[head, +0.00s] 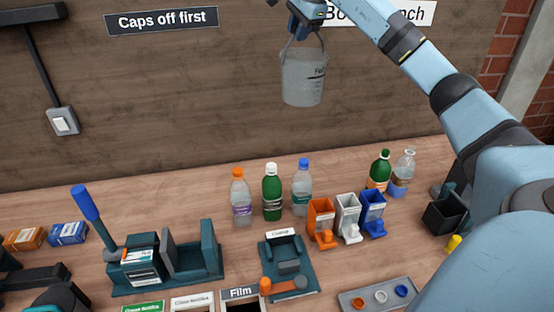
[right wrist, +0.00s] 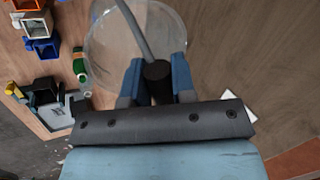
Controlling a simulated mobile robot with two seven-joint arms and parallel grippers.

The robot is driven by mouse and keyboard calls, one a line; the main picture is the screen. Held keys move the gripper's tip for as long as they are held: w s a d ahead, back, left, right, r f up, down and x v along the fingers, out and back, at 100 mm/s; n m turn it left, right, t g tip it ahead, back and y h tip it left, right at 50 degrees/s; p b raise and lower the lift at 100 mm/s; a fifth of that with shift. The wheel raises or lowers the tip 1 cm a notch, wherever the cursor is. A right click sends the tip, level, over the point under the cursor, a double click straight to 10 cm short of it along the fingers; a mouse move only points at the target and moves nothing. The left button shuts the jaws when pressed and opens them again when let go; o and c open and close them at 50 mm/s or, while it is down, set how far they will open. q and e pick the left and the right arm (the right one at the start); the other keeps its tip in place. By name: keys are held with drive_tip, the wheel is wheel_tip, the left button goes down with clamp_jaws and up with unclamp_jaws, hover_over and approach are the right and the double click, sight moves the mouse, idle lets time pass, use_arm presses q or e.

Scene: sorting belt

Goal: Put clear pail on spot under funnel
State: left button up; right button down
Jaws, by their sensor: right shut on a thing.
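The clear pail (head: 303,78) hangs in the air in front of the back wall, near the top of the head view. It is see-through, with dark lettering on its side. My right gripper (head: 303,28) is above it, shut on its handle. In the right wrist view the fingers (right wrist: 156,80) close around a dark grip on the handle (right wrist: 135,30), and the pail (right wrist: 110,45) shows beyond them, partly hidden. I cannot make out a funnel or a spot under one in these views. My left gripper is not in view.
Bottles (head: 272,192) stand at mid-bench, with orange, white and blue bins (head: 347,218) to their right. More bottles (head: 380,170) stand behind the bins. A teal fixture (head: 208,255) with a blue-handled lever (head: 85,203) is at left. A grey tray of caps (head: 350,301) lies in front.

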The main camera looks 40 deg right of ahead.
wheel_tip(320, 180, down, 2)
drive_tip(key=b, duration=0.8)
hover_over(297, 89)
drive_tip(key=w+d, duration=0.3)
wheel_tip(297, 89, down, 6)
wheel_tip(297, 89, down, 4)
drive_tip(key=b, duration=0.4)
drive_tip(key=shift+f, duration=0.15)
wheel_tip(297, 89, down, 3)
drive_tip(key=b, duration=0.2)
drive_tip(key=shift+f+b, duration=0.1)
drive_tip(key=shift+b, duration=0.25)
drive_tip(key=shift+f+b, duration=0.45)
drive_tip(key=shift+f, duration=0.15)
use_arm(q)
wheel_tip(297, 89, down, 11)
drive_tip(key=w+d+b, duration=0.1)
drive_tip(key=b, duration=0.2)
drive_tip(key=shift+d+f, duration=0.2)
use_arm(e)
wheel_tip(297, 89, down, 20)
drive_tip(key=shift+f, duration=0.1)
